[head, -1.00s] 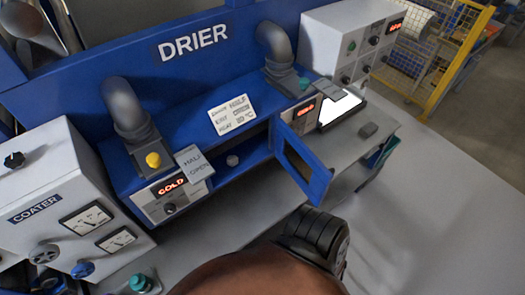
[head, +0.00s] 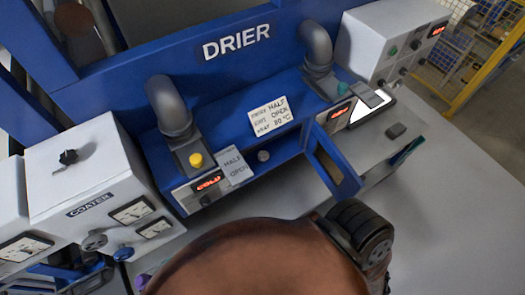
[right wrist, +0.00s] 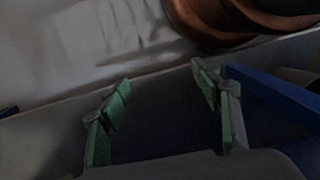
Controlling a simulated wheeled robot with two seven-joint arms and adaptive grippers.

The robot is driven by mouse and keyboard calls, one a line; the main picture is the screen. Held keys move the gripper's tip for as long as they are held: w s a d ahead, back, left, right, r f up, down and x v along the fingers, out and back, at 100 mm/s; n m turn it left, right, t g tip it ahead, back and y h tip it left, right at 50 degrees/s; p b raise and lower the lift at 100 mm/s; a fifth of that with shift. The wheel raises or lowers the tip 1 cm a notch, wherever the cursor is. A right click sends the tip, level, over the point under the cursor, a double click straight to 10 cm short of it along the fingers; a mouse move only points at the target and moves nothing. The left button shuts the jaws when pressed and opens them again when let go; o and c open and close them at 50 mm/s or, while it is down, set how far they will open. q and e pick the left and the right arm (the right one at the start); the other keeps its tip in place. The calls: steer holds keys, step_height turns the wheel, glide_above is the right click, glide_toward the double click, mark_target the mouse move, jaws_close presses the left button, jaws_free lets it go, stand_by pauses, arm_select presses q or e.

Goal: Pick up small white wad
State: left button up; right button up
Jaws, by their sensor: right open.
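A small pale round lump (head: 263,155) sits at the drier's low opening, between the white "HALF OPEN" card and the open blue door. It may be the small white wad, but it is too small to be sure. My right gripper (right wrist: 160,94) shows in the right wrist view, with its two green-padded fingers spread apart and nothing visible between them. No wad can be made out in that dark view. My left gripper is in neither view.
The blue drier (head: 235,125) has an open blue door (head: 334,168) jutting forward. The white coater box (head: 75,175) stands at left. A large brown rounded shape (head: 255,260) fills the bottom middle. A grey block (head: 397,130) lies on the right ledge.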

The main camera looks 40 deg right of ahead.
step_height(320, 180, up, 16)
steer(key=y+p, duration=0.1)
steer(key=p, duration=0.2)
steer(key=n+t+p, duration=0.5)
steer(key=t, duration=0.2)
glide_toward(264, 153)
steer(key=f, duration=0.6)
steer(key=shift+s+a, duration=0.15)
steer(key=shift+s, duration=0.15)
steer(key=shift+w+a, duration=0.2)
steer(key=shift+w, duration=0.55)
steer(key=w, duration=0.1)
steer(key=w+p, duration=0.1)
steer(key=w, duration=0.1)
steer(key=shift+a+r, duration=0.1)
steer(key=shift+a, duration=0.3)
steer(key=shift+p+x, duration=0.5)
steer(key=shift+x, duration=0.55)
steer(key=shift+w+f, duration=0.1)
steer(key=shift+f, duration=0.45)
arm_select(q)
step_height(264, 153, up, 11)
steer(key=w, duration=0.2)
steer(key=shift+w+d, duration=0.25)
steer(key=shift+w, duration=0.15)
